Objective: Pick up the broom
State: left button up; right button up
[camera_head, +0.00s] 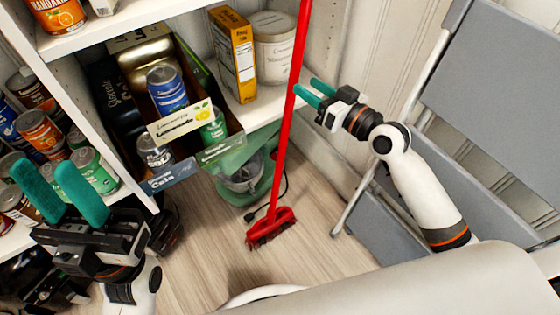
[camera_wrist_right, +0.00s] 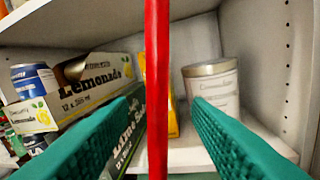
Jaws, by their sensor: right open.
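The red broom (camera_head: 284,135) stands nearly upright in the corner, its handle rising past the shelf and its red brush head on the wooden floor. My right gripper (camera_head: 311,95) is open at the handle, about level with the shelf. In the right wrist view the red handle (camera_wrist_right: 157,90) runs vertically between the two green fingers, with space visible on both sides. My left gripper (camera_head: 62,192) is open and empty at the lower left, in front of the shelf with cans, away from the broom.
White shelves hold several cans (camera_head: 94,170), lemonade boxes (camera_head: 186,122), a yellow box (camera_head: 233,54) and a white canister (camera_head: 273,45). A green stand mixer (camera_head: 240,180) is on the floor behind the broom. A grey folding chair (camera_head: 500,80) stands at the right.

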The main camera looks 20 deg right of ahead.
aim_at(297, 81)
jog(key=shift+x, duration=2.75)
jog(key=shift+s+a+f, duration=0.1)
jog(key=shift+s+f, duration=0.05)
grip_shut()
